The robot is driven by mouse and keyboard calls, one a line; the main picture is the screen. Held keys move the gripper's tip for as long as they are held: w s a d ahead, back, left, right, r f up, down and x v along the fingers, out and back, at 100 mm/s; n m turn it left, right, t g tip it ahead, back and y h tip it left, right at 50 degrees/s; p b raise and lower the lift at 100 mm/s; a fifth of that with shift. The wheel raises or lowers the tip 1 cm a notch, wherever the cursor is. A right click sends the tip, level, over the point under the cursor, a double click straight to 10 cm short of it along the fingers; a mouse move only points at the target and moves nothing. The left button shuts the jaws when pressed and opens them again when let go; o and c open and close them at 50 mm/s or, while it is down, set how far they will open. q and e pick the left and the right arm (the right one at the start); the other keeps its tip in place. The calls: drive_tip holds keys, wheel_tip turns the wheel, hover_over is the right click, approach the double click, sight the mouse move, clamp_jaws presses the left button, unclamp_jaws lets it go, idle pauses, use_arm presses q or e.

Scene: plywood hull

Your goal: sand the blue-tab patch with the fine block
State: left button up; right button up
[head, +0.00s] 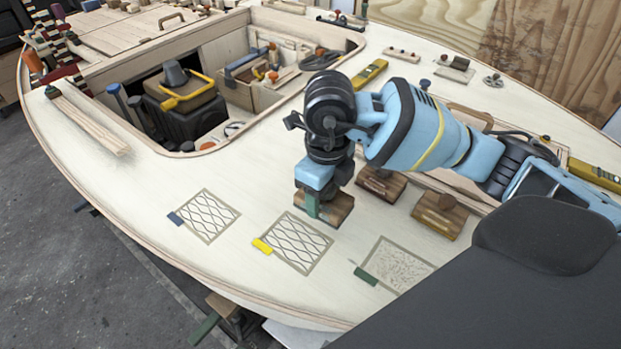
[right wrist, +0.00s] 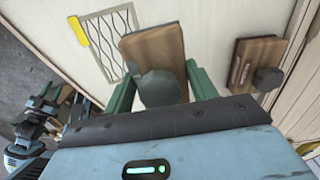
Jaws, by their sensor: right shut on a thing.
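The blue-tab patch (head: 207,217) is a square outline with dark wavy lines on the pale deck, its blue tab (head: 175,218) at the left corner. My right gripper (head: 314,205) is shut on a wooden sanding block (head: 338,208), to the right of that patch and behind the yellow-tab patch (head: 298,243). In the right wrist view the block (right wrist: 158,45) sits between the green fingers, with a rounded grey-green knob; its grit marking cannot be read.
Two more knobbed blocks, one (head: 380,184) and another (head: 438,216), stand to the right of the held one. The green-tab patch (head: 397,265) has a speckled surface. An open cockpit with a tool bin (head: 262,92) lies behind. The deck around the blue-tab patch is clear.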

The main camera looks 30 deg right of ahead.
drive_tip(key=n, duration=0.4)
drive_tip(key=shift+a+r+n, duration=0.15)
drive_tip(key=shift+r+n, duration=0.15)
drive_tip(key=n, duration=0.3)
drive_tip(key=shift+a+r, duration=0.15)
drive_tip(key=shift+r, duration=0.05)
drive_tip(key=n, duration=0.5)
drive_tip(key=shift+w+a+r, duration=0.1)
drive_tip(key=shift+a+r, duration=0.1)
drive_tip(key=shift+r, duration=0.1)
drive_tip(key=n, duration=0.3)
drive_tip(key=shift+a+r+n, duration=0.1)
drive_tip(key=shift+r+n, duration=0.1)
drive_tip(key=shift+n, duration=0.2)
drive_tip(key=n, duration=0.6)
drive_tip(key=shift+a+r+n, duration=0.2)
drive_tip(key=shift+r+n, duration=0.2)
drive_tip(key=n, duration=0.4)
drive_tip(key=shift+a+r+n, duration=0.15)
drive_tip(key=shift+r+n, duration=0.1)
drive_tip(key=shift+n, duration=0.15)
drive_tip(key=n, duration=0.3)
drive_tip(key=shift+a+r, duration=0.1)
drive_tip(key=shift+r, duration=0.1)
